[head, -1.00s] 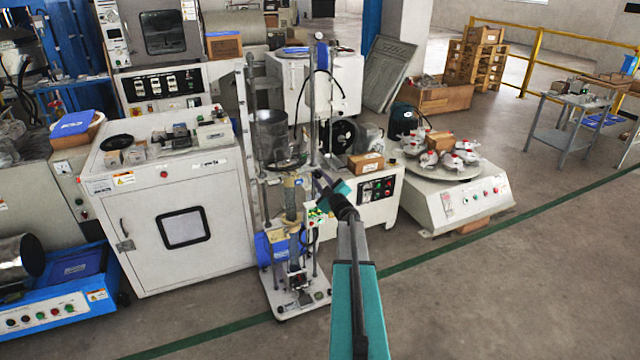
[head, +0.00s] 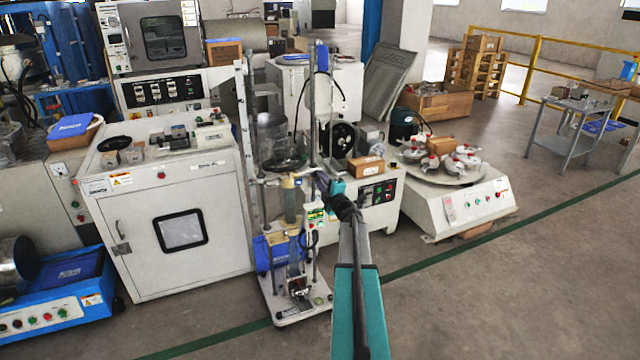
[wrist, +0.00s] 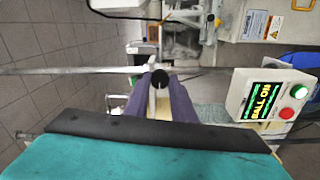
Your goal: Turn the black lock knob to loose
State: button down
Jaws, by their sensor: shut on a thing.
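The black lock knob (wrist: 160,78) shows end-on in the middle of the wrist view, on a light shaft or bracket by a metal rod. My gripper (wrist: 160,84) has its two grey-purple fingers on either side of the knob, shut on it. In the head view my gripper (head: 322,182) reaches the upright test stand (head: 290,303) at the height of its clamp, and the knob is hidden there. I cannot read whether the knob is tight or loose.
A control box (wrist: 268,100) with a lit "BALL ON" display and green and red buttons is close right of my gripper. A clear cylinder (head: 273,138) stands on the stand. A white cabinet (head: 170,225) is left of it. The floor at right is open.

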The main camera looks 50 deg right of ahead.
dwell(0.4)
jog(key=c, duration=1.5)
grip_release()
jog(key=shift+p+v, duration=0.45)
jog(key=shift+v, duration=6.45)
